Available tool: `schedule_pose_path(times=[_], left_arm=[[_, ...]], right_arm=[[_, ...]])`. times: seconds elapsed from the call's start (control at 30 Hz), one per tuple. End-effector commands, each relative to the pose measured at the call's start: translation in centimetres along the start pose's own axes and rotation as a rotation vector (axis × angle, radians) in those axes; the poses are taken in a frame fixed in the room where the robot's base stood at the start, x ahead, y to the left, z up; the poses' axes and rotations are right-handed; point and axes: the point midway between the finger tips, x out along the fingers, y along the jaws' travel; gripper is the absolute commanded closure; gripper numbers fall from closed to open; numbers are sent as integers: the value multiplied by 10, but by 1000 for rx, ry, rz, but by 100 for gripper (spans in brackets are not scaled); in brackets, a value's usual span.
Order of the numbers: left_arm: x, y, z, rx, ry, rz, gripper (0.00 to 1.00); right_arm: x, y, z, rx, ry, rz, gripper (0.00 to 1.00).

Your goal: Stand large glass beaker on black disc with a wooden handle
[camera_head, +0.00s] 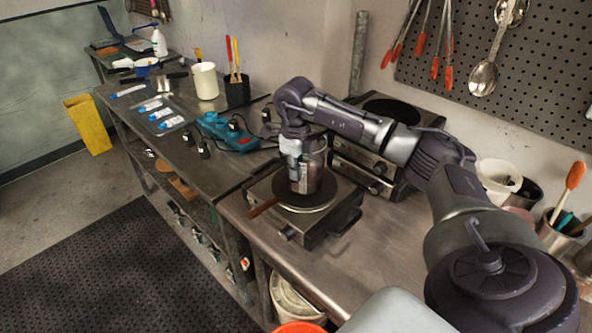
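The large glass beaker (317,172) is upright over the black disc (279,189), whose wooden handle (263,207) points to the lower left. The disc lies on the round plate of a steel hot plate (322,234). The beaker's base looks to be on the disc or just above it; I cannot tell which. My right gripper (299,182) points down at the beaker's left side, its fingers close together and overlapping the glass. It looks shut on the beaker's wall, though the fingertips are partly hidden. My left gripper is not in view.
A second steel appliance (352,165) stands close behind the beaker. A teal device (226,131), a cream jug (205,81) and a black holder (237,92) are on the bench to the left. The steel bench (375,252) is clear at the front right.

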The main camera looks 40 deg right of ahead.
Motion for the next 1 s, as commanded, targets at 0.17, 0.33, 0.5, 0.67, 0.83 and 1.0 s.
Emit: schedule_pose_path(times=[0.17, 0.33, 0.5, 0.67, 0.83, 1.0], left_arm=[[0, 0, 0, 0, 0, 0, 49], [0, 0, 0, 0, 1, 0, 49], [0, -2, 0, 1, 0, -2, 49], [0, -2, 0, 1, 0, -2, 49], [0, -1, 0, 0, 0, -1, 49], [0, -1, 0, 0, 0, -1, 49]], right_arm=[[-1, 0, 0, 1, -3, -1, 74], [-1, 0, 0, 0, -1, -1, 65], [1, 0, 0, 0, 2, 1, 65], [-12, 0, 1, 0, -2, -1, 65], [-46, 0, 1, 0, -6, -1, 65], [-82, 0, 1, 0, -6, -1, 65]])
